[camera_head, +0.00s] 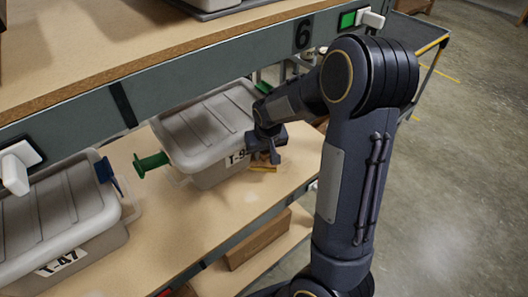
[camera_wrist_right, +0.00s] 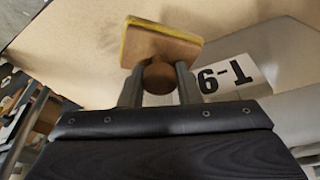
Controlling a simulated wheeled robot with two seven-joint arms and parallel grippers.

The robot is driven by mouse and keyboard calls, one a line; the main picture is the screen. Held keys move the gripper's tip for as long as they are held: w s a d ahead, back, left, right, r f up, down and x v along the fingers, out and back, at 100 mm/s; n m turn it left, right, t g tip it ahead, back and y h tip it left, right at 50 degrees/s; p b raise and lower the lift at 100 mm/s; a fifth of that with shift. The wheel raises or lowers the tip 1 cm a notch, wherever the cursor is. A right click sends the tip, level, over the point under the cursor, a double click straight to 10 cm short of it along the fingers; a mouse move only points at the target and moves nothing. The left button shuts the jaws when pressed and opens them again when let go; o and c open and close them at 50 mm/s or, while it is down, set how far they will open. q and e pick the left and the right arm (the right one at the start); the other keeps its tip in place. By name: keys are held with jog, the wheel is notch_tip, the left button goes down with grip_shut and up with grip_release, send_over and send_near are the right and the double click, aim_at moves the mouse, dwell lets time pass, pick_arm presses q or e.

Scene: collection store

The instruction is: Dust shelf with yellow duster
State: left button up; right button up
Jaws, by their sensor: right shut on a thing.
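My right gripper (camera_head: 266,152) is over the middle shelf (camera_head: 200,218), in front of a grey lidded bin. It is shut on the duster (camera_head: 264,168), of which only a small yellow-tan part shows under the gripper in the head view. In the right wrist view, the fingers (camera_wrist_right: 158,84) hold the duster's round brown handle, and its tan block with a yellow edge (camera_wrist_right: 160,42) lies beyond them over the shelf board (camera_wrist_right: 70,45). I cannot tell whether the duster touches the board. My left gripper is not in view.
The grey bin (camera_head: 208,128) marked T-9 stands close by the gripper, with a green handle (camera_head: 150,163) on its left. Another bin (camera_head: 62,222) marked T-47 stands at left. The upper shelf (camera_head: 120,42) overhangs. A cardboard box (camera_head: 258,240) lies below.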

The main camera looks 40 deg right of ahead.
jog(key=shift+r, duration=0.1)
jog(key=shift+r+p, duration=1.25)
jog(key=shift+r, duration=0.2)
